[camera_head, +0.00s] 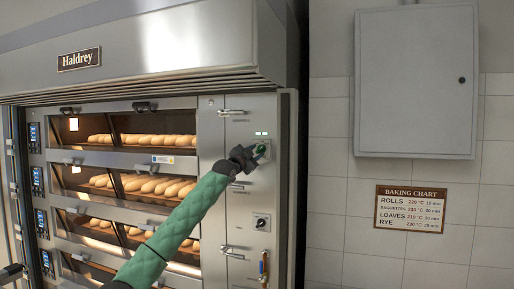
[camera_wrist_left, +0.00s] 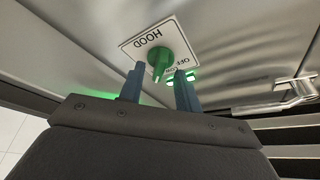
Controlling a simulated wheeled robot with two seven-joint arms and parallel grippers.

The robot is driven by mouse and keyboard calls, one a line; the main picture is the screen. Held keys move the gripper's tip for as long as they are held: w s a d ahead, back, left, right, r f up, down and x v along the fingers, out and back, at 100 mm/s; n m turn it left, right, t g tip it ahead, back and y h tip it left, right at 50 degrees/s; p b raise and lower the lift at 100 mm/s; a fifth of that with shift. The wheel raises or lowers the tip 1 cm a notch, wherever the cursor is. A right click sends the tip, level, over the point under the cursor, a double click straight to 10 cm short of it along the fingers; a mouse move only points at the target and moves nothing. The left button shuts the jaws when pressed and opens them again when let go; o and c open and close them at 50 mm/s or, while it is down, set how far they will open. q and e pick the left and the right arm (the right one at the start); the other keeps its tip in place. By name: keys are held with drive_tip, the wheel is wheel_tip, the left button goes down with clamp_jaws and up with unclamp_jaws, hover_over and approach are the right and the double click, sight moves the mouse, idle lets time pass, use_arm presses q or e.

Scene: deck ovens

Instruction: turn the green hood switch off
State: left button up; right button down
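The green hood switch (camera_wrist_left: 158,62) is a knob on a white plate (camera_wrist_left: 134,45) marked HOOD, with OFF and ON lettering, seen upside down in the left wrist view. It also shows in the head view (camera_head: 261,148), high on the steel panel right of the ovens. My left gripper (camera_head: 249,155) is at the switch. In the left wrist view my left gripper (camera_wrist_left: 159,76) is open, with one finger on each side of the knob's near end and a gap visible on both sides. The knob's exact setting is hard to tell.
Small green lights (camera_head: 262,133) glow above the switch. A second dark switch (camera_head: 261,222) and a blue-handled valve (camera_head: 263,264) sit lower on the panel. Door handles (camera_head: 231,112) stick out nearby. Deck ovens with bread (camera_head: 158,140) lie left; a grey wall cabinet (camera_head: 415,80) hangs right.

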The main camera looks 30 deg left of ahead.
use_arm(q)
drive_tip(key=shift+w+r, duration=0.15)
drive_tip(key=shift+w, duration=0.5)
clamp_jaws()
drive_tip(key=shift+d, duration=0.1)
